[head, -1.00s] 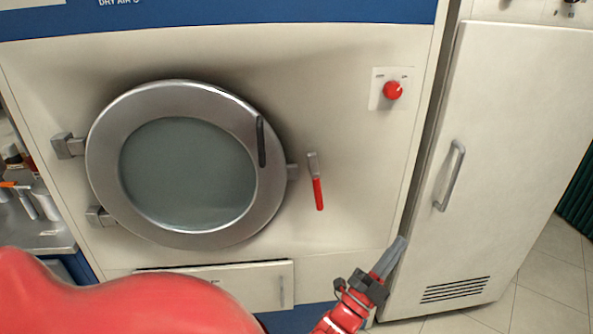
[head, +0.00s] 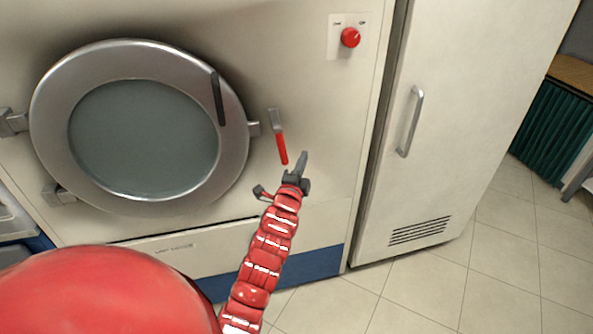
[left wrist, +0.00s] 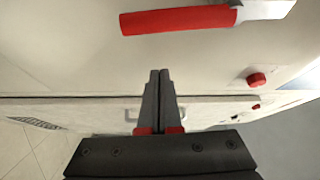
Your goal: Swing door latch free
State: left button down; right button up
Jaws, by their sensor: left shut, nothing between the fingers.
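The door latch (head: 278,136) is a grey lever with a red grip, mounted just right of the round metal door (head: 48,150) on the machine front. Its grip hangs downward, tilted slightly right. It also shows in the left wrist view (left wrist: 180,20) across the top. My left gripper (head: 303,160) is shut and empty, a little to the right of and below the end of the red grip. In the left wrist view its fingertips (left wrist: 160,74) are together, apart from the latch. The door looks closed. My right gripper is not in view.
A red knob (head: 350,38) is on the panel above right of the latch. A dark handle (head: 218,98) is on the door ring. A white cabinet (head: 455,120) with a metal handle (head: 411,121) stands right. Tiled floor (head: 480,270) is clear at lower right.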

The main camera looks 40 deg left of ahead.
aim_at(285, 161)
pick_arm(q)
jog(key=a, duration=0.1)
jog(key=a+p, duration=0.1)
jog(key=s+a, duration=0.1)
jog(key=shift+a+f, duration=0.25)
jog(key=shift+a, duration=0.05)
dwell(0.3)
jog(key=shift+s+a+f+m+g+p, duration=0.2)
jog(key=shift+s+a+m+g+p, duration=0.4)
jog(key=shift+m, duration=0.4)
jog(key=shift+w+d, duration=0.1)
jog(key=shift+d, duration=0.05)
